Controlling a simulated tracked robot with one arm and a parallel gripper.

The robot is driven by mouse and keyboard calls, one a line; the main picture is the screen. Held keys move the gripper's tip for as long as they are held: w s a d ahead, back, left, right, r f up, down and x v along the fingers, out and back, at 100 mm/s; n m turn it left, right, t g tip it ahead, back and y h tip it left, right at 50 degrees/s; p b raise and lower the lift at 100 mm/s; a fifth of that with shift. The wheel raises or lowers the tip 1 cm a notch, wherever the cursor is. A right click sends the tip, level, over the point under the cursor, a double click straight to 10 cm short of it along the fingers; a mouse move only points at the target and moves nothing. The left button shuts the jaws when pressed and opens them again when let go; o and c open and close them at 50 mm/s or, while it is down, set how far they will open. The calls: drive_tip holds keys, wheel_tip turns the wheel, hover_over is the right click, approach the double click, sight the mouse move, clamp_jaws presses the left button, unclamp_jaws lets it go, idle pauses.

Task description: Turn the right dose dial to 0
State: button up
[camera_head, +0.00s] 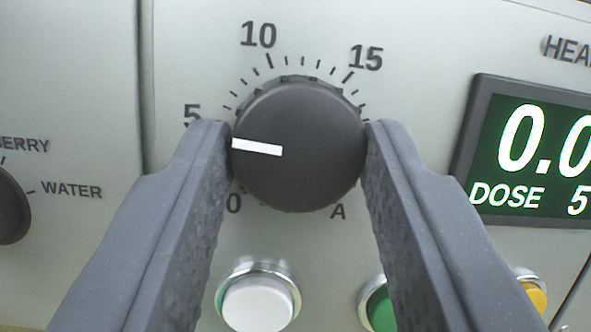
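A round dark dial (315,150) sits on the grey panel in the middle of the view. Its scale shows 0 at lower left, 5 at left, 10 at upper left, 15 at upper right and A at lower right. The dial's white pointer mark (257,147) points left, a little below the 5 label. My gripper (298,150) has one finger on each side of the dial, and both fingertips appear to touch its rim. The fingers hide parts of the scale near 5 and at the right side.
A green display (535,155) at right reads "DOSE 5", partly cut off by the frame. A white button (258,302), a green button (380,308) and a yellow button (535,295) sit below. Another dark dial (12,208) with a "WATER" label is at the left edge.

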drive_tip(key=shift+f+b, duration=0.15)
drive_tip(key=shift+b, duration=0.25)
drive_tip(key=shift+d+f+n+y+b, duration=0.1)
drive_tip(key=shift+n+y+b, duration=0.2)
drive_tip(key=shift+n+b, duration=0.5)
drive_tip(key=n+y+b, duration=0.1)
drive_tip(key=n+b, duration=0.1)
drive_tip(key=n+g+b, duration=0.1)
drive_tip(key=n+b, duration=0.2)
drive_tip(key=shift+d+y, duration=0.15)
drive_tip(key=shift+y, duration=0.25)
drive_tip(key=n+b, duration=0.2)
drive_tip(key=n+g+y+b, duration=0.1)
drive_tip(key=n+b, duration=0.1)
drive_tip(key=shift+w+d+r, duration=0.1)
drive_tip(key=shift+r, duration=0.1)
drive_tip(key=shift+r+n+g+y+b, duration=0.1)
drive_tip(key=shift+n+g+y+b, duration=0.4)
drive_tip(key=shift+n+b, duration=1.05)
drive_tip(key=shift+n+p, duration=0.3)
drive_tip(key=shift+n, duration=0.25)
drive_tip(key=o, duration=1)
